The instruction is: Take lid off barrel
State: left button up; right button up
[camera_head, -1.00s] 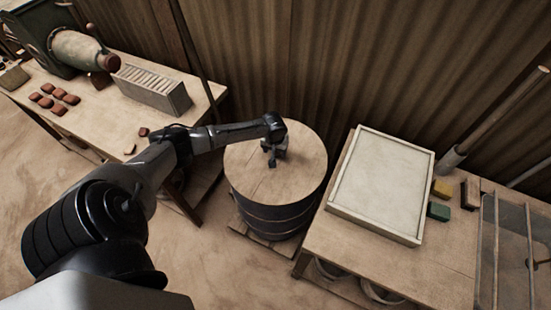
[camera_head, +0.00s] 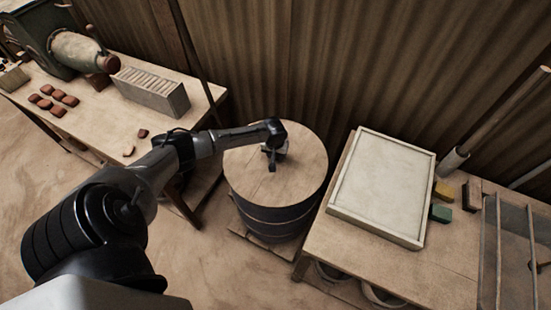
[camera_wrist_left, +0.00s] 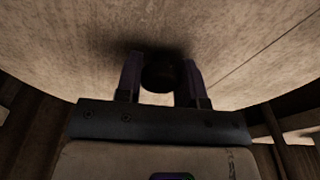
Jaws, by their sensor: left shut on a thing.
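The barrel (camera_head: 275,220) is dark and hooped and stands upright between the two tables. Its round wooden lid (camera_head: 300,170) lies over the top of it. My left gripper (camera_head: 272,165) reaches down to the middle of the lid. In the left wrist view my left gripper (camera_wrist_left: 160,80) has its two fingers on either side of a dark round knob (camera_wrist_left: 160,76) on the lid (camera_wrist_left: 240,50), and is shut on it. In the head view the arm and gripper hide the knob. My right gripper is not in view.
A left table (camera_head: 95,105) holds red-brown lumps and a ribbed grey box (camera_head: 150,92). A right table (camera_head: 350,245) close to the barrel holds a shallow pale tray (camera_head: 428,180) and coloured blocks. A corrugated wall (camera_head: 300,60) stands close behind.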

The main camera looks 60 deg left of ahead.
pick_arm(q)
grip_shut()
jog(key=shift+r, duration=0.1)
